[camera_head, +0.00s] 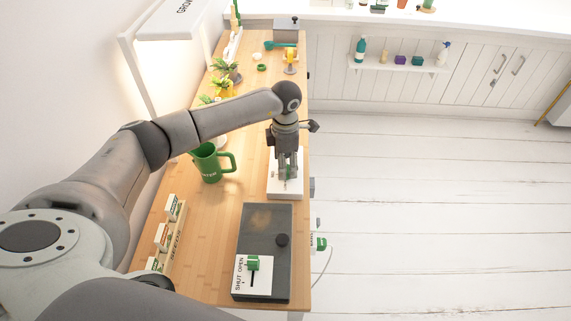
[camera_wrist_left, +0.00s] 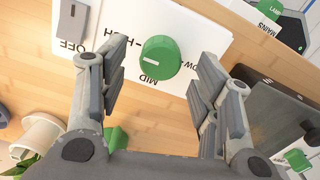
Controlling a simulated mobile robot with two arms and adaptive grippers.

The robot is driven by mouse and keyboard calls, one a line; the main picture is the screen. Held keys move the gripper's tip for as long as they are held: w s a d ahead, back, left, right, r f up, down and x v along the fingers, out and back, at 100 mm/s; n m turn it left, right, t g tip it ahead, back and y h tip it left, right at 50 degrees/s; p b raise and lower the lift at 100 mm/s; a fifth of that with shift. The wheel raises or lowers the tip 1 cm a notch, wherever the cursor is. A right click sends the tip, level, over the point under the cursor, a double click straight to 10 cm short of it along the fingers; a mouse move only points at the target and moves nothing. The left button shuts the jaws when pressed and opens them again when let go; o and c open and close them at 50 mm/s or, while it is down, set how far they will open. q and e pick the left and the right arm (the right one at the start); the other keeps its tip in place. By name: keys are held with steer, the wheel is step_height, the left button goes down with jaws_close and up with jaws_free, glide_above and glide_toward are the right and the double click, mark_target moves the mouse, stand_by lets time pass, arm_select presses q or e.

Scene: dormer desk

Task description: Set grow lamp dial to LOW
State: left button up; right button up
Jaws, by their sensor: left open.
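The grow lamp dial (camera_wrist_left: 160,57) is a round green knob with a short white mark, in the left wrist view. It sits on a white panel (camera_wrist_left: 205,38) lettered OFF, HIGH, MID and LOW, with the lettering upside down. MID is just below the knob and LOW is to its right. A grey switch (camera_wrist_left: 72,20) is by OFF. My left gripper (camera_wrist_left: 160,85) is open, with its fingers on both sides of the dial and apart from it. In the head view my left gripper (camera_head: 288,175) is over the panel (camera_head: 284,189). My right gripper is not in view.
A dark box (camera_head: 270,222) with a SHUT/OPEN slider stands in front of the panel. A green watering can (camera_head: 209,163) stands left of it. Seed packets (camera_head: 162,236) and plants (camera_head: 225,70) line the desk's left side. The lamp (camera_head: 178,20) stands at the back left.

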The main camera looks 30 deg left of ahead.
arm_select(q)
steer(key=shift+f, duration=1.1)
steer(key=c, duration=1)
steer(key=shift+c, duration=0.2)
